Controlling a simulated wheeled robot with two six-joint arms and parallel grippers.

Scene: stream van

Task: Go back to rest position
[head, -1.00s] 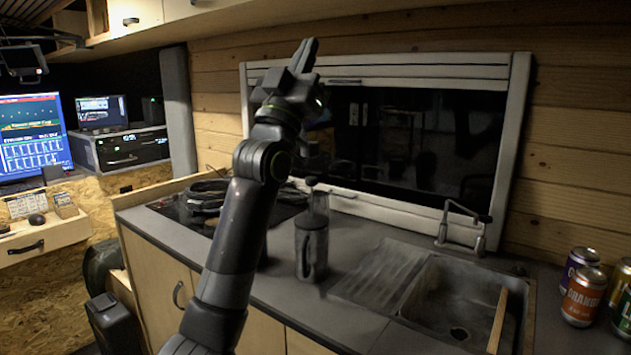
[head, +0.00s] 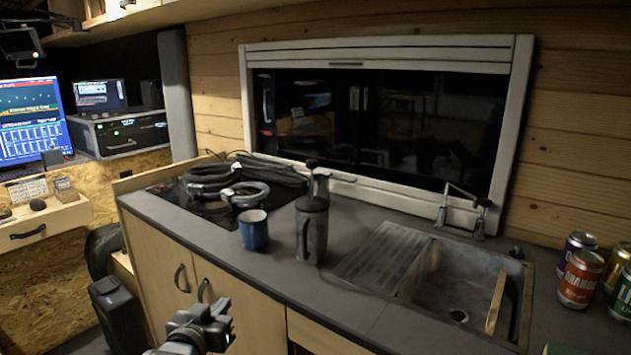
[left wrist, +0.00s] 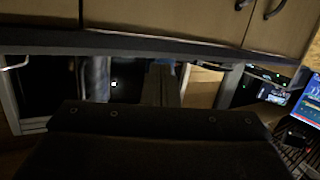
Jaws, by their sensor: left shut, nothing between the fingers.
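My left gripper (head: 216,311) is low in the head view, in front of the cabinet doors and below the counter edge. It is shut and empty, apart from everything on the counter. In the left wrist view the dark gripper (left wrist: 160,88) points up the picture from the bottom, dim and hard to make out. My right gripper is not in view.
Cabinet handles (head: 181,279) stick out near my gripper. Floor space shows at left.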

